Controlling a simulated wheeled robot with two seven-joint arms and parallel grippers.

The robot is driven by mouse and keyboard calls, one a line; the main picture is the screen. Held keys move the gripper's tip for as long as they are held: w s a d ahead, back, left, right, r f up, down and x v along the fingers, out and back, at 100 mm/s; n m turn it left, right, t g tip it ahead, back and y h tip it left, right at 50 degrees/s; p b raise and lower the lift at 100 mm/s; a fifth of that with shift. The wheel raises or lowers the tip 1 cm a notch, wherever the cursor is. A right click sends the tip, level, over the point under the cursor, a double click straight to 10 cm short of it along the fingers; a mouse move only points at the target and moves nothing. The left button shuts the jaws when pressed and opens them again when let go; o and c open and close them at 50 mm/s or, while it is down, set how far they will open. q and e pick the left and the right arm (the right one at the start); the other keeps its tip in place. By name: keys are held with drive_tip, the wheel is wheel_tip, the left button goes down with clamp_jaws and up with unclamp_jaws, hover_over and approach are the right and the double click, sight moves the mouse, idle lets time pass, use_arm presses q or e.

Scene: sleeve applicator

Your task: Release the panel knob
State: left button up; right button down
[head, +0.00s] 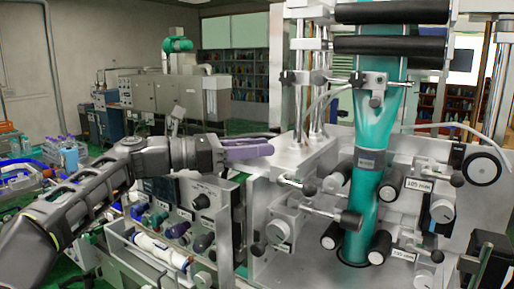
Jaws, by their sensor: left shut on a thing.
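My left gripper (258,149) reaches in from the left, with its purple fingers pointing right, above the control panel and in front of the silver machine. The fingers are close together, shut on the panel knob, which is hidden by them. A separate black knob (201,201) shows on the panel's face, below and apart from the fingers. My right gripper is not in view.
The silver sleeve machine (270,195) stands close to the right of my left fingers. A teal sleeve (361,190) runs down through its rollers. A tray with a white roll (150,246) is below my forearm. Bottles (69,155) stand at the far left.

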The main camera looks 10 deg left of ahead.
use_arm(q)
clamp_jaws()
